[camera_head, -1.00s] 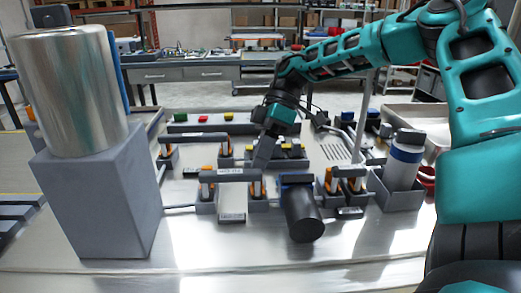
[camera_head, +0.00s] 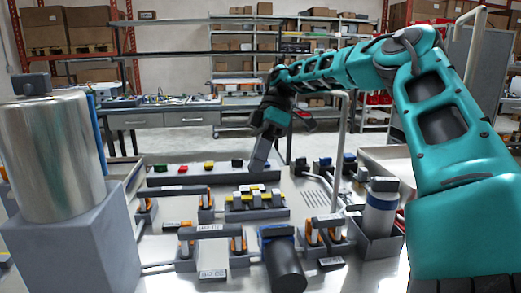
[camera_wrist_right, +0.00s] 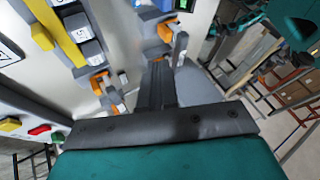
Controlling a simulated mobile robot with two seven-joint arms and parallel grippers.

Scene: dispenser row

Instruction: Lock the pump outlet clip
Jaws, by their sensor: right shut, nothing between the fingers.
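Several grey clips with orange parts stand on the table in the head view, some under grey bars. One pair (camera_head: 322,232) is right of a black cylinder (camera_head: 284,262); another pair sits under the front labelled bar (camera_head: 212,231). I cannot tell which is the pump outlet clip, nor whether it is locked. My right gripper (camera_head: 259,164) is shut and empty, pointing down by the rear button panel, behind the yellow-and-white row. In the right wrist view its dark fingers (camera_wrist_right: 157,84) are together, with orange clip parts (camera_wrist_right: 103,85) beside them. My left gripper is out of view.
A metal cylinder on a grey block (camera_head: 75,235) stands at the left. The button panel (camera_head: 215,176) lies at the back, with the yellow-and-white row (camera_head: 255,199) in front. A white bottle with a blue band (camera_head: 380,212) stands at right.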

